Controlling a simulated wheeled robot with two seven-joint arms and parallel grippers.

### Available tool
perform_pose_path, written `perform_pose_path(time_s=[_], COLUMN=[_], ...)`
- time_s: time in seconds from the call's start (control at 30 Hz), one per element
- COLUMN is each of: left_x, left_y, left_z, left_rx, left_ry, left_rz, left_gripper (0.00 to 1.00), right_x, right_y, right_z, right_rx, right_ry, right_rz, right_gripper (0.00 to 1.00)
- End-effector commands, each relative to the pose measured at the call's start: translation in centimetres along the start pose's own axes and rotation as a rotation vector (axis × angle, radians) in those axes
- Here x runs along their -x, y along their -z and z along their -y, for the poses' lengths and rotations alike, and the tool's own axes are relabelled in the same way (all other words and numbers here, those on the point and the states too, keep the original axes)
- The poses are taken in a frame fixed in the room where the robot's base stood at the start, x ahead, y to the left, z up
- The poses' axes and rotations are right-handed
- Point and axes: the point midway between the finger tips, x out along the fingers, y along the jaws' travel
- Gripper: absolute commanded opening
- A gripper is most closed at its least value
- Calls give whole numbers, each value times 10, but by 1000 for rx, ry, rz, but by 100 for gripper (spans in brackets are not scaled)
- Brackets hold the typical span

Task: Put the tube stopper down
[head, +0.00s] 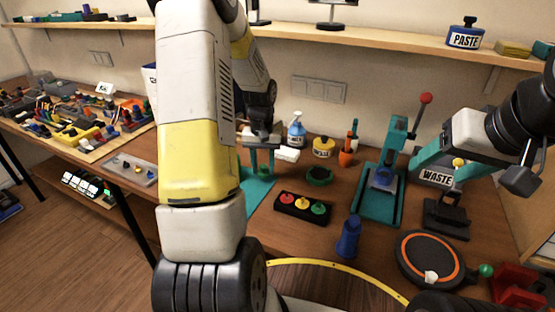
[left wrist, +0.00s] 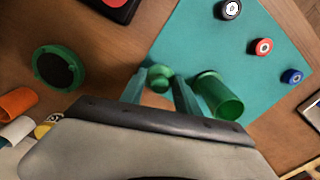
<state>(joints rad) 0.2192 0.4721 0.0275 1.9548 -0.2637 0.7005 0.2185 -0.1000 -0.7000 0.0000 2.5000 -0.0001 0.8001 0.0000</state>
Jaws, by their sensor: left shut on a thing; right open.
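My left gripper (left wrist: 160,90) is shut on the green tube stopper (left wrist: 160,74), seen between its teal fingers in the left wrist view. The stopper appears above the edge of the teal mat (left wrist: 190,45); the gap below it cannot be judged. A green open-ended tube (left wrist: 220,98) is beside the right finger. In the head view, my left arm hides much of the left gripper (head: 260,160), and I cannot make out the stopper there.
Black, red and blue round pieces (left wrist: 263,46) lie on the mat. A round green dish (head: 319,176), a black block with coloured knobs (head: 302,207), a blue cone (head: 348,238) and a teal press (head: 376,205) stand on the table. Bare wood shows between them.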

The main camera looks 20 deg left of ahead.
Motion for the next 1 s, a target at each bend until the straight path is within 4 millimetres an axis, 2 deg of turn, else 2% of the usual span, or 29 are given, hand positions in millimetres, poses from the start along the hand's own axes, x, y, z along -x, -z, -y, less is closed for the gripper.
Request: perform_pose_path(time_s=[0.03, 0.13, 0.5, 0.53, 0.63, 1.0], left_x=[-9, -21, -25, -24, -24, -20], left_y=[-1, -1, -1, -1, -1, 0], left_z=[0, 0, 0, 0, 0, 0], left_rx=[0, 0, 0, 0, 0, 0], left_ry=[0, 0, 0, 0, 0, 0], left_rz=[4, 3, 1, 1, 0, -1], left_gripper=[0, 0, 0, 42, 60, 60], right_x=[0, 0, 0, 0, 0, 0], right_y=[0, 0, 0, 0, 0, 0], right_z=[0, 0, 0, 0, 0, 0], right_rx=[0, 0, 0, 0, 0, 0], right_ry=[0, 0, 0, 0, 0, 0], right_rz=[0, 0, 0, 0, 0, 0], right_gripper=[64, 64, 64, 64, 64, 64])
